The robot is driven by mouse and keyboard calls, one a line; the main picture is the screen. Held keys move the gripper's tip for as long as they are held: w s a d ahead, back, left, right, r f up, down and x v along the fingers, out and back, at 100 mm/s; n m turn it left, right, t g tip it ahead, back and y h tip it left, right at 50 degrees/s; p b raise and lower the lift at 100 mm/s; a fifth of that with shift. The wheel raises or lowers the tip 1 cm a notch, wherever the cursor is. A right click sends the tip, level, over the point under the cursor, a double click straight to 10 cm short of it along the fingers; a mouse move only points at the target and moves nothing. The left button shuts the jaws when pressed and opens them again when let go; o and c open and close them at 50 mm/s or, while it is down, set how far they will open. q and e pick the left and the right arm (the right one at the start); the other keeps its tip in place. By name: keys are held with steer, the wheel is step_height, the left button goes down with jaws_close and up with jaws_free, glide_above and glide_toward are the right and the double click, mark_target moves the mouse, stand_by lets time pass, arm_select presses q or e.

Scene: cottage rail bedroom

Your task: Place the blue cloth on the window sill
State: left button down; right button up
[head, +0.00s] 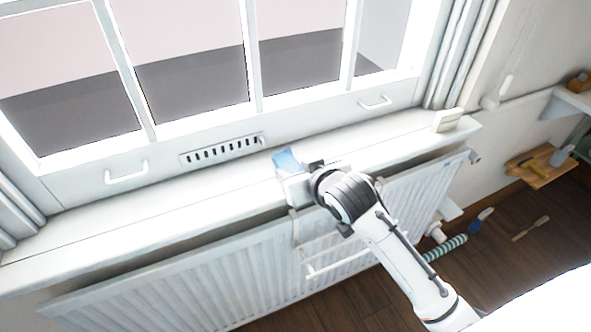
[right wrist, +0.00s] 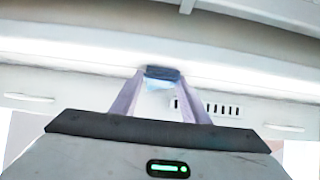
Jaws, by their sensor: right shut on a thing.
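The blue cloth (head: 286,161) is a small light-blue piece at the window sill (head: 160,224), near the middle of the head view. My right gripper (head: 283,170) is shut on the cloth, at the sill's front part. The gripper and wrist hide part of the cloth. In the right wrist view the cloth (right wrist: 160,77) shows between the two fingertips, dark blue along one edge and lighter below. I cannot tell whether the cloth touches the sill. My left gripper is not in view.
A ribbed white radiator (head: 215,285) with a rail rack (head: 340,258) stands below the sill. A small white block (head: 447,120) sits at the sill's right end. A vent (head: 221,150) and window handles (head: 126,173) are behind. The sill's left stretch is clear.

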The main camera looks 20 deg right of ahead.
steer(key=shift+s+f, duration=0.15)
steer(key=shift+f, duration=0.4)
steer(key=o, duration=1)
steer(key=shift+s+f, duration=0.1)
steer(key=shift+f, duration=0.1)
steer(key=shift+a, duration=0.15)
steer(key=shift+r, duration=0.6)
steer(key=r+v, duration=0.1)
steer(key=v, duration=1)
steer(key=s+a+f+g, duration=0.1)
steer(key=s+f, duration=0.4)
steer(key=f, duration=0.4)
steer(key=s+a+f+n+g+y, duration=0.1)
steer(key=s+f, duration=0.5)
steer(key=f, duration=0.4)
steer(key=s+a+f+y, duration=0.1)
steer(key=s+f, duration=0.5)
steer(key=f, duration=0.4)
steer(key=shift+a+n+g, duration=0.25)
steer(key=shift+n+g, duration=0.05)
steer(key=shift+g, duration=0.1)
